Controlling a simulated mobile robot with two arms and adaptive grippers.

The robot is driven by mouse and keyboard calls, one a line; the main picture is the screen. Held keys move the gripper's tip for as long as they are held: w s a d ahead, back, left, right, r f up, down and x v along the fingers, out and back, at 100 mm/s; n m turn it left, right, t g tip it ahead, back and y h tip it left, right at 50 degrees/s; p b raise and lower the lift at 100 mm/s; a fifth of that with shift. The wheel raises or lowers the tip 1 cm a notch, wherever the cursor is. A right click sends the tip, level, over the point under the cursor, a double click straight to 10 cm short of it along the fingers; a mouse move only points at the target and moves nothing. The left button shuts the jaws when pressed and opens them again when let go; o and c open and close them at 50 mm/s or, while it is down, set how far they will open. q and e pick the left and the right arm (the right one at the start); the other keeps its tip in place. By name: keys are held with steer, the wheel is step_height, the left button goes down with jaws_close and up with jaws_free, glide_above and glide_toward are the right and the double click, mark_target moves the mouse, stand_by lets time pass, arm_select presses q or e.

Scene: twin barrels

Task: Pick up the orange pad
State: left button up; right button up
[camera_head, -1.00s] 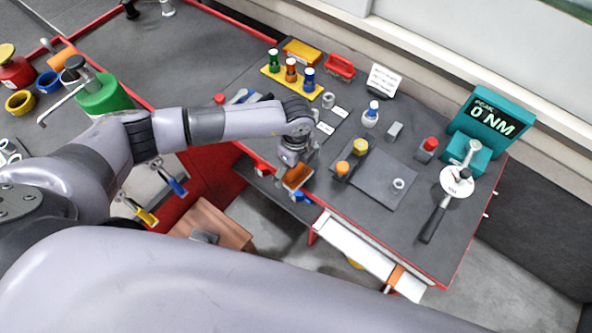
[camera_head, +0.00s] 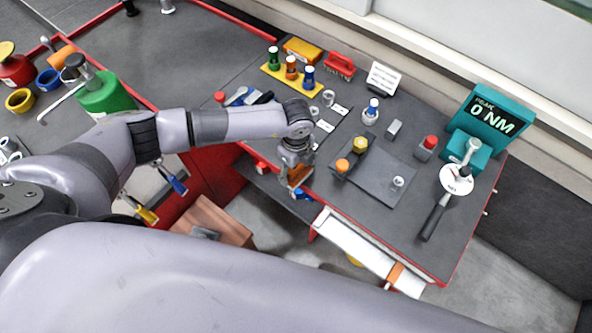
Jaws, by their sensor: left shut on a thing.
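My left gripper (camera_head: 294,186) points down at the front edge of the grey workbench, left of the middle of the view. It is shut on the orange pad (camera_head: 299,173). Only part of the pad shows between the fingers, and the gripper hides the rest. The pad is at the bench's front edge; I cannot tell whether it still touches anything below. My right gripper is not in view.
A grey mat (camera_head: 385,178) with orange and yellow knobs lies right of the gripper. An open white drawer (camera_head: 350,240) juts out below the bench. A blue item (camera_head: 303,195) shows just below the gripper. A torque wrench (camera_head: 434,222) lies at the right.

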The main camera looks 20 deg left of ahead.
arm_select(q)
steer(key=c, duration=0.5)
steer(key=shift+r, duration=0.1)
step_height(320, 180, up, 20)
steer(key=b, duration=0.3)
steer(key=o, duration=0.7)
steer(key=c, duration=0.4)
steer(key=shift+w+a+f+b, duration=0.65)
steer(key=shift+f+b, duration=1.3)
steer(key=shift+f, duration=1.1)
steer(key=shift+w+a+f+b, duration=0.5)
steer(key=shift+w+f+b, duration=0.4)
steer(key=shift+f+b, duration=1.65)
steer(key=shift+w+a+f+b, duration=0.65)
steer(key=shift+f+b, duration=0.75)
steer(key=shift+f, duration=2.15)
steer(key=shift+c, duration=0.2)
